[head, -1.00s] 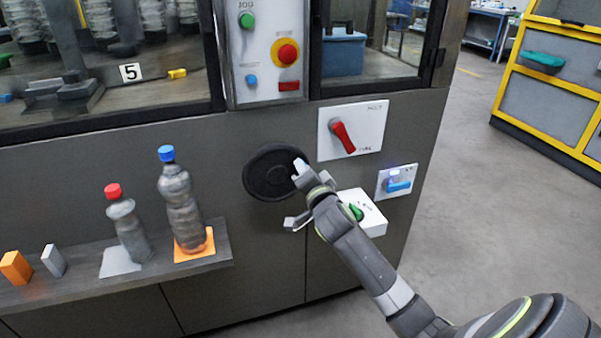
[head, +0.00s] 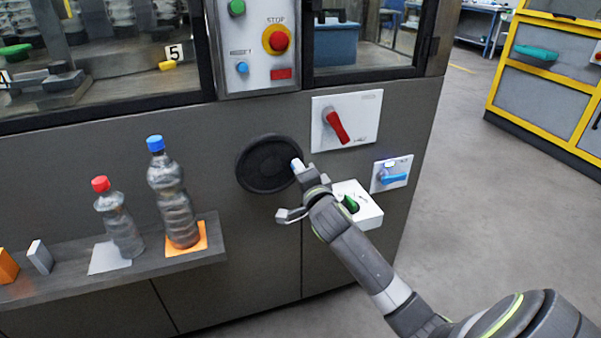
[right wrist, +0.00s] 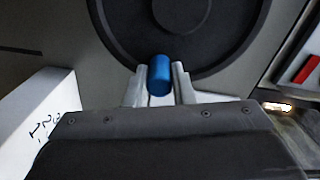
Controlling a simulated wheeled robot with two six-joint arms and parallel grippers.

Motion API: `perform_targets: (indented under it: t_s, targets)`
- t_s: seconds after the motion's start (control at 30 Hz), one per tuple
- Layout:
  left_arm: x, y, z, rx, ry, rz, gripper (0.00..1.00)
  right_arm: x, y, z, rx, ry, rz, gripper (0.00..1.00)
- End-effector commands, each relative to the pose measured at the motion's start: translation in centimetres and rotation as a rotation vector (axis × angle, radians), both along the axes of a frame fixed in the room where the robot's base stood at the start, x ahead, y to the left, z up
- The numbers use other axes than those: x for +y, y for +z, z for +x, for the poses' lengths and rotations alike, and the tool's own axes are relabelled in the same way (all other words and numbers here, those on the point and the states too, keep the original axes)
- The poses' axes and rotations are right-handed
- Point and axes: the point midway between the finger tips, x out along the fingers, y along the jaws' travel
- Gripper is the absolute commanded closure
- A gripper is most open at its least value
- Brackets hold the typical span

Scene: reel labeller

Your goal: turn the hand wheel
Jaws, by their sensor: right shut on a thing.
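The hand wheel (head: 262,168) is a black disc on the grey machine front, in the middle of the head view. It also fills the top of the right wrist view (right wrist: 122,28). Its blue handle (right wrist: 160,75) stands out near the rim. My right gripper (head: 299,168) is at the wheel's right edge. In the right wrist view, its two pale fingers (right wrist: 160,88) sit on either side of the handle and are shut on it. My left gripper is not in view.
Right of the wheel are a red rotary switch (head: 337,126), a white box with a green knob (head: 351,204) and a blue-handled panel (head: 393,177). Two bottles (head: 119,222) (head: 174,200) stand on the shelf (head: 200,254) at left. Open floor (head: 480,220) lies at right.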

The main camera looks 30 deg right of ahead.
Motion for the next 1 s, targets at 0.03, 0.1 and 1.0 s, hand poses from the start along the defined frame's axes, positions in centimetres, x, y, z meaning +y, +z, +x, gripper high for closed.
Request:
perform_targets:
  t_s: [0.03, 0.1, 1.0]
  targets:
    - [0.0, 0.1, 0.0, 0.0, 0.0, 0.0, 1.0, 0.1, 1.1, 0.2, -0.021, 0.005, -0.01, 1.0]
    - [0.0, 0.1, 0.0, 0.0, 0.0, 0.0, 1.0, 0.2, 1.2, 0.2, -0.023, 0.006, -0.011, 1.0]
    - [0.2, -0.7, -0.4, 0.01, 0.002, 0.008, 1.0, 1.5, 0.6, -5.5, -0.012, 0.004, -0.004, 0.57]
